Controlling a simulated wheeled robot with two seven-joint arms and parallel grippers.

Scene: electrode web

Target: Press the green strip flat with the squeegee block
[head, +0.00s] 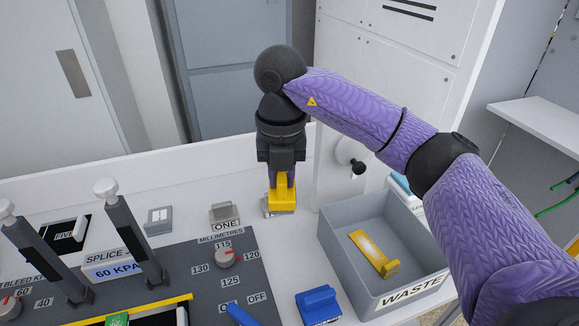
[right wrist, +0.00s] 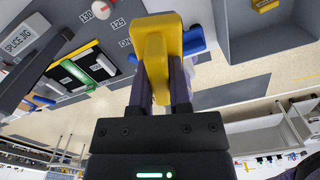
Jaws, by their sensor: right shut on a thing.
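My right gripper (head: 282,172) points down over the back of the bench and is shut on a yellow block (head: 283,198). In the right wrist view the yellow block (right wrist: 160,50) sits between the fingers. A blue block with a raised ridge (head: 318,304) stands at the front. No label tells me which block is the squeegee. The green strip (head: 117,320) is cut off by the lower edge of the head view. In the right wrist view the green strip (right wrist: 103,66) lies on a black plate, away from the gripper. My left gripper is out of view.
A grey bin marked WASTE (head: 400,296) stands right, with a yellow piece (head: 374,252) inside. Two dark levers with white knobs (head: 133,238) rise at left. A dial (head: 228,257) sits on the dark panel, near a blue handle (head: 243,316). A wall closes the back.

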